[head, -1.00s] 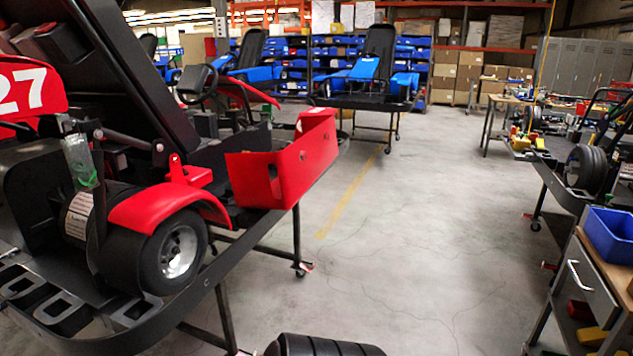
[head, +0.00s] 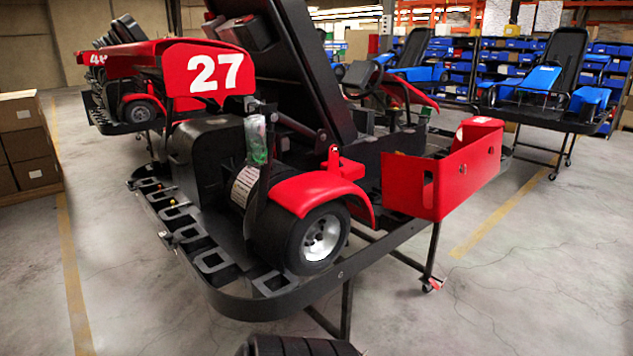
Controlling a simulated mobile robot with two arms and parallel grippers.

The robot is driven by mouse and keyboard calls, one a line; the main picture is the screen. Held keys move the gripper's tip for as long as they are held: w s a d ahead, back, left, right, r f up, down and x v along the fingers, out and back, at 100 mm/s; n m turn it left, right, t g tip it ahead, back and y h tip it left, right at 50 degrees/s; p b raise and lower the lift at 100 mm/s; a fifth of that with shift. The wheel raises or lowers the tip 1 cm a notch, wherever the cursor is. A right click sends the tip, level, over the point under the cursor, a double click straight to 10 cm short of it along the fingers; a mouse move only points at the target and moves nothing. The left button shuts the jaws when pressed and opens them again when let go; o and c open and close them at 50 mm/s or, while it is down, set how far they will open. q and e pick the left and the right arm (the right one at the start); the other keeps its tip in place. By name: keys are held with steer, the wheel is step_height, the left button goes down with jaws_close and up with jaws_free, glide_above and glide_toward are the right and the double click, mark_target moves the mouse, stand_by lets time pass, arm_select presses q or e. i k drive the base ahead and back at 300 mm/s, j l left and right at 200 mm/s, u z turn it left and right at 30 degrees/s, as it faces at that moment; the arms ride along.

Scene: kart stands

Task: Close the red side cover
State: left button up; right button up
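The red side cover (head: 440,180) is on the near right side of the kart numbered 27 (head: 216,71). It is a bent red panel with slots in its near end, and it stands outward from the dark frame at an angle, with a gap behind it. Its hinge or mounting is hidden. The kart rests on a black stand (head: 262,308) with legs. The red rear fender (head: 310,192) sits over the near wheel (head: 321,237), left of the cover. Neither of my grippers shows in the head view.
Another red kart (head: 130,95) stands at the back left, near stacked cardboard boxes (head: 25,150). A blue kart (head: 545,85) on a stand is at the back right. A caster leg (head: 432,270) stands below the cover. The concrete floor at the right front is clear.

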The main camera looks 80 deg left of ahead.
mark_target(404, 191)
steer(key=i+l+u, duration=0.15)
steer(key=u, duration=2.35)
